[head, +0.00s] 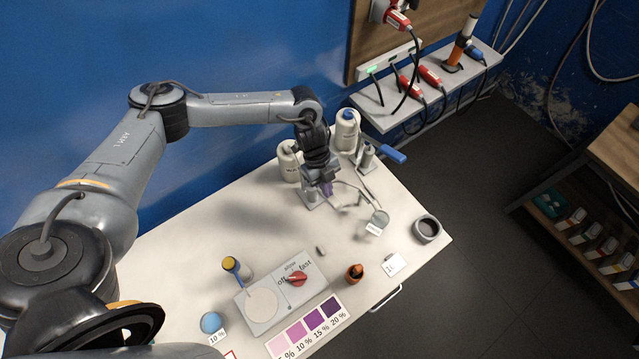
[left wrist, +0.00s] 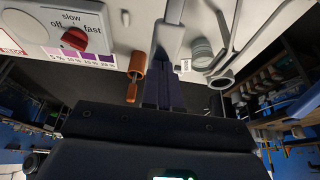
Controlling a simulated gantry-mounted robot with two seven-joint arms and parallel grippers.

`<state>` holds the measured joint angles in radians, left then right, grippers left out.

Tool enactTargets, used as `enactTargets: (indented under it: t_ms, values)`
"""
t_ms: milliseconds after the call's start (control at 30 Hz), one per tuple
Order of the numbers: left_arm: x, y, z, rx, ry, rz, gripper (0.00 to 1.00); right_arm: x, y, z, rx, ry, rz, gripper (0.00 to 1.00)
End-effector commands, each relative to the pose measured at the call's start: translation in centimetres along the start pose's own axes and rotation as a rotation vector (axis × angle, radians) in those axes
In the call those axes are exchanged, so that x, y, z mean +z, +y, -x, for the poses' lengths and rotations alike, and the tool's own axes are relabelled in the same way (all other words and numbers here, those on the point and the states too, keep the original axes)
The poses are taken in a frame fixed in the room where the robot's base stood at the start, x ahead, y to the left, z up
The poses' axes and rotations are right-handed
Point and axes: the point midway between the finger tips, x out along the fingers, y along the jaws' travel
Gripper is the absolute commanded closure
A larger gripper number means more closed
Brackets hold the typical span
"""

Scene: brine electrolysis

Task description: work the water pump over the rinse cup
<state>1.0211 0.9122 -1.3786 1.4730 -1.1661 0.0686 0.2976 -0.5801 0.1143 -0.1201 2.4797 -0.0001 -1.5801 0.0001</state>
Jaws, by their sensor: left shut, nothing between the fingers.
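A pump with a blue handle (head: 393,155) stands at the back right of the white table; which pump is the water one is unclear. A second pump base (head: 311,197) shows below my left gripper (head: 327,189). Thin spouts (head: 353,190) curve toward a clear labelled cup (head: 379,219), which also shows in the left wrist view (left wrist: 202,53). My left gripper is shut and empty. In the left wrist view its dark fingers (left wrist: 165,92) overlap the end of a grey bar (left wrist: 173,22); contact cannot be told. My right gripper is not in view.
Two white bottles (head: 289,163) (head: 347,127) stand along the back edge. A grey ring-shaped dish (head: 427,229) is at the right corner. A red-knobbed control box (head: 262,306), an orange-brown object (head: 355,272) and a colour chart (head: 308,330) are nearer the front. The table's left middle is clear.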

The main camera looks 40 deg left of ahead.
Motion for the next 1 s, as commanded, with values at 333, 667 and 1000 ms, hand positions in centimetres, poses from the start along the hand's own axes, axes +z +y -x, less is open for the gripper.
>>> enactTargets:
  t_ms: [333, 667, 1000]
  values:
    - [0.1, 0.0, -0.5, 0.001, 0.0, 0.0, 1.0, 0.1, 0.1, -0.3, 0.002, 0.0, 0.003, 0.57]
    - [1.0, 0.1, -3.8, 0.002, 0.0, 0.001, 1.0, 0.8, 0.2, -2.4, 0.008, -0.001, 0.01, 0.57]
    - [1.2, 0.1, -4.9, 0.001, -0.001, 0.001, 1.0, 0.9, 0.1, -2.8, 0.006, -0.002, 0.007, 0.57]
